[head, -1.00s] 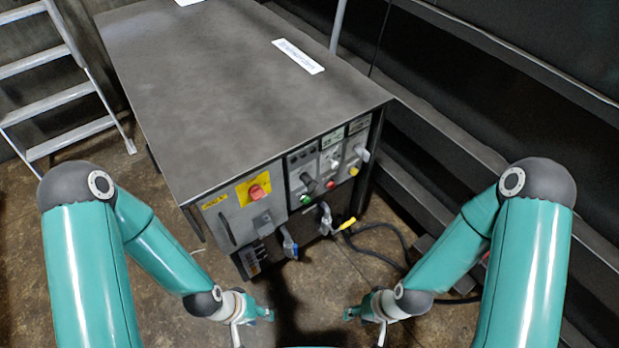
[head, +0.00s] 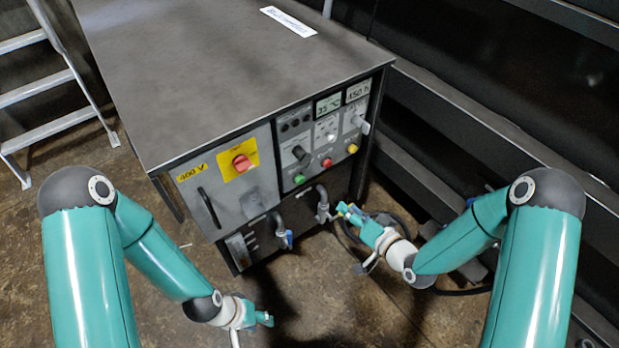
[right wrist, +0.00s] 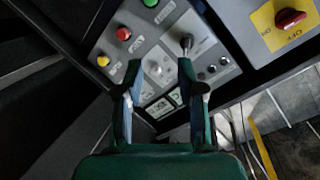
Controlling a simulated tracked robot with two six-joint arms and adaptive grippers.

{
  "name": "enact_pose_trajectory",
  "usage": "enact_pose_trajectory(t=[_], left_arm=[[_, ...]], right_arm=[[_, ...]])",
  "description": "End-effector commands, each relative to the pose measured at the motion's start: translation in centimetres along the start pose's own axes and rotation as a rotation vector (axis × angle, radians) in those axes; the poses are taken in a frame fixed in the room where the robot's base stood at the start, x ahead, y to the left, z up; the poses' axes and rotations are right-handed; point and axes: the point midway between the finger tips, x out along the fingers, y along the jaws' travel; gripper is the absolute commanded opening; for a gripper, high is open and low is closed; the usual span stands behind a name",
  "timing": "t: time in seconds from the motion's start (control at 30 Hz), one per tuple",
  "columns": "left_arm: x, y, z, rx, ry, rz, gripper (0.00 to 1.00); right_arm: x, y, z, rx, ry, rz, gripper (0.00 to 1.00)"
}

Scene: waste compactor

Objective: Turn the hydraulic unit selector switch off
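The hydraulic unit is a grey cabinet (head: 225,75) with a front control panel. A black selector knob (head: 301,155) sits on the panel's left part, above the green button; it also shows in the right wrist view (right wrist: 187,42). A smaller pale knob (head: 330,136) sits right of it, also in the right wrist view (right wrist: 155,69). A red rotary switch (head: 242,163) is on a yellow plate. My right gripper (head: 348,210) is in front of and below the panel, touching nothing I can see; its fingers (right wrist: 160,70) are apart and empty. My left gripper (head: 266,319) hangs low, its opening unclear.
Green (head: 299,179), red (head: 326,163) and yellow (head: 352,148) buttons line the panel. Below are pipes with a blue-handled valve (head: 287,238). A ladder (head: 60,75) stands left, dark rails (head: 480,140) run right, and a black cable lies on the floor.

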Motion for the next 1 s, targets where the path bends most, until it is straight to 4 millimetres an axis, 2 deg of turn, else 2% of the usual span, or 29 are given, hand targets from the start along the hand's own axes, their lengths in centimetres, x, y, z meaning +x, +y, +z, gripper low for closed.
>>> enact_pose_trajectory(t=[0.03, 0.1, 0.27, 0.47, 1.0], left_arm=[[2.0, -0.7, 0.0, 0.000, 0.001, 0.000, 0.40], [2.7, -1.0, -0.1, 0.000, 0.001, 0.000, 0.40], [3.1, -1.1, -0.1, 0.000, 0.001, 0.000, 0.40], [2.9, -1.0, -0.1, 0.000, 0.002, 0.000, 0.40], [2.8, -1.0, -0.1, 0.000, 0.001, 0.000, 0.40]], right_arm=[[0.7, 0.5, 0.0, 0.000, 0.051, -0.061, 0.39], [1.0, -0.3, -1.0, 0.005, 0.104, -0.137, 0.39], [1.3, -1.5, -2.2, 0.011, 0.155, -0.221, 0.39], [3.4, -2.4, -2.6, 0.010, 0.155, -0.228, 0.39], [14.1, -4.7, -4.3, 0.010, 0.156, -0.224, 0.39]])
